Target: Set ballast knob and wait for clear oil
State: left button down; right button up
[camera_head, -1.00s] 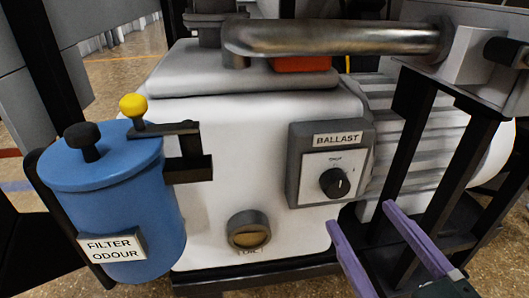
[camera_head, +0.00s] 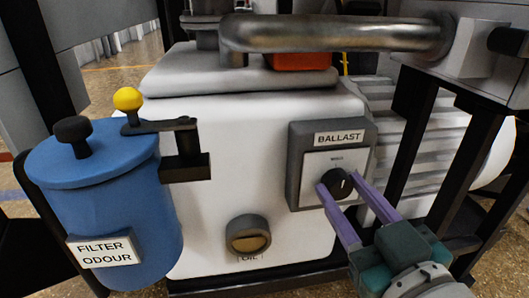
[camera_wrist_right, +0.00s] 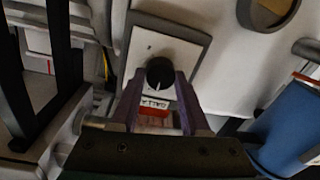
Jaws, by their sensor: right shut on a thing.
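The black ballast knob (camera_head: 337,183) sits on a white dial plate in the grey box labelled BALLAST (camera_head: 338,139), on the front of the white pump (camera_head: 220,190). My right gripper (camera_head: 340,187) has its purple fingers on either side of the knob and is shut on it. The right wrist view also shows the knob (camera_wrist_right: 159,72) between the fingertips. The dial lettering is too small to read fully. The round oil sight glass (camera_head: 248,235) lower on the pump shows a yellowish-brown fill. My left gripper is not in view.
A blue canister labelled FILTER ODOUR (camera_head: 110,205) with black and yellow knobs stands at the left. A metal pipe (camera_head: 335,33) crosses above the pump. Black frame posts (camera_head: 455,165) stand close to the right of the ballast box.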

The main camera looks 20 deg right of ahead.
grip_shut()
dwell(0.3)
jog(key=m+p, duration=0.1)
jog(key=m, duration=0.5)
jog(key=shift+m+p, duration=0.3)
jog(key=shift+p, duration=0.1)
jog(key=m, duration=0.4)
jog(key=shift+f+m+h, duration=0.1)
jog(key=shift+m+h, duration=0.2)
jog(key=shift+m, duration=1.5)
jog(key=o, duration=0.6)
grip_release()
